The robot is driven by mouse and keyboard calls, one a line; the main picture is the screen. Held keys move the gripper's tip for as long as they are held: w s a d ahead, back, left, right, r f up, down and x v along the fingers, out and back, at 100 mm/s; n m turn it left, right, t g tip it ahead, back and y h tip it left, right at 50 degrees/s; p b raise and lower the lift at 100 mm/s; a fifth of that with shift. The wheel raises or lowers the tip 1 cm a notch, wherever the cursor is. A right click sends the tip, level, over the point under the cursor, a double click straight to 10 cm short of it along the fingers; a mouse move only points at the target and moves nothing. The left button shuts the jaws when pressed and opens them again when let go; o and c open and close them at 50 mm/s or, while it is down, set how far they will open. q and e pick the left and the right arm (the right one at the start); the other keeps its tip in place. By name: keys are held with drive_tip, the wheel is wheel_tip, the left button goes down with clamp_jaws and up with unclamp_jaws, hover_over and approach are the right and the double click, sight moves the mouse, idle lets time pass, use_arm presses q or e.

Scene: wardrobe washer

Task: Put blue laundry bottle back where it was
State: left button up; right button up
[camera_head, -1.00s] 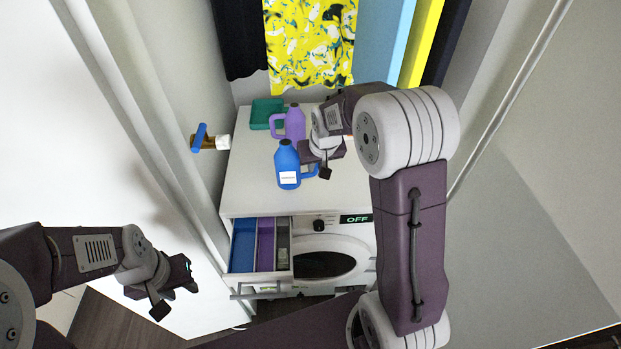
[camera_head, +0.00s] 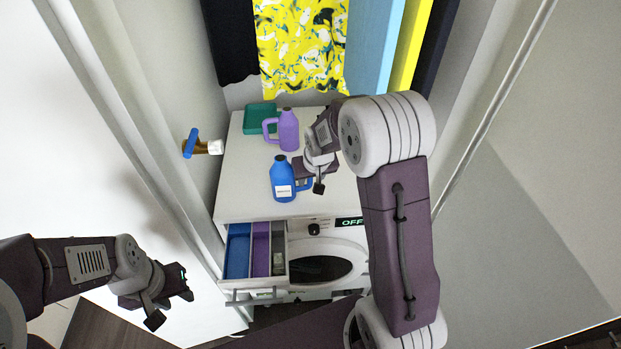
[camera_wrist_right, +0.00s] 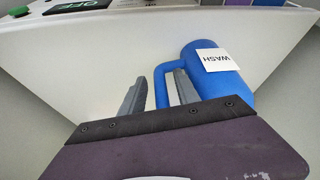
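The blue laundry bottle (camera_head: 283,183) stands upright on the white top of the washer (camera_head: 240,195), near its front edge. It has a white label. In the right wrist view the bottle (camera_wrist_right: 222,80) shows with its handle between the fingers of my right gripper (camera_wrist_right: 160,82). The fingers are apart, with a gap between the handle and the left-hand finger. In the head view my right gripper (camera_head: 318,178) is at the bottle's right side. My left gripper (camera_head: 170,297) is empty at the lower left, away from the washer; its fingers look apart.
The detergent drawer (camera_head: 238,252) is pulled out, with blue, purple and grey compartments. Clothes (camera_head: 300,45) hang behind. A brown item with a blue bar (camera_head: 191,143) is on the left wall.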

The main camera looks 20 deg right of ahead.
drive_tip(key=shift+r, duration=0.2)
drive_tip(key=p+v, duration=0.1)
drive_tip(key=v, duration=1.1)
use_arm(q)
drive_tip(key=shift+r, duration=0.65)
use_arm(e)
drive_tip(key=s+a+f+g, duration=0.1)
drive_tip(key=s+f, duration=0.4)
drive_tip(key=s, duration=0.3)
drive_tip(key=s+a+f+g, duration=0.2)
drive_tip(key=s+f, duration=0.3)
drive_tip(key=s, duration=0.3)
drive_tip(key=shift+s+f+n+y, duration=0.3)
drive_tip(key=shift+s+n, duration=0.05)
drive_tip(key=shift+n, duration=0.05)
drive_tip(key=shift+a, duration=0.1)
use_arm(q)
drive_tip(key=shift+c, duration=0.3)
